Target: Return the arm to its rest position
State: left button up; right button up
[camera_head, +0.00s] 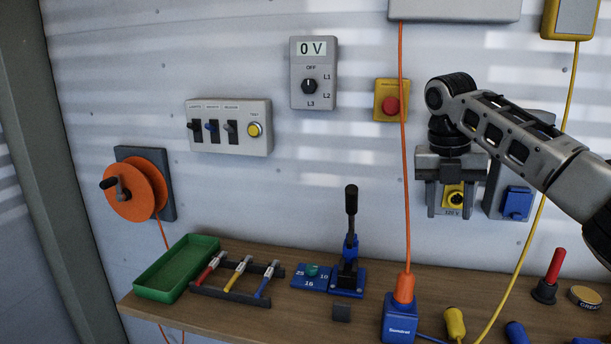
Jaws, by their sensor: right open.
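My right arm comes in from the right edge and bends down at the wrist. My right gripper (451,208) points down, with its two fingers apart. In the picture, a yellow socket (453,194) labelled 125 V shows between the fingers. I cannot tell whether the fingers touch the socket or its grey housing. No held object shows between the fingers. My left gripper is not in view.
A blue socket cover (517,203) is right of the gripper, and a red button (391,105) is up and left. An orange cable (404,170) hangs close to the left. Below, a wooden bench (370,318) holds a lever tool (349,250) and a green tray (177,268).

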jog(key=s+a+f+m+y, duration=0.1)
jog(key=s+a+f+m, duration=0.3)
jog(key=f, duration=0.5)
jog(key=s+a+f+m+y, duration=0.1)
jog(key=s+a+f, duration=0.4)
jog(key=a+f, duration=0.3)
jog(key=s+a+f+m+y, duration=0.1)
jog(key=s+a+f+m, duration=0.25)
jog(key=f, duration=0.65)
jog(key=s+f+m+t+y, duration=0.2)
jog(key=s+f+m, duration=0.2)
jog(key=s+m, duration=0.65)
jog(key=s+d+m+t+h, duration=0.1)
jog(key=s+d+m+h, duration=0.2)
jog(key=s+d+m, duration=0.9)
jog(key=w+a+f+n+t+y, duration=0.2)
jog(key=w+a+f+t, duration=0.2)
jog(key=f, duration=0.5)
jog(key=shift+w+a+t+y, duration=0.2)
jog(key=shift+a+t+y, duration=0.1)
jog(key=shift+a+t, duration=0.8)
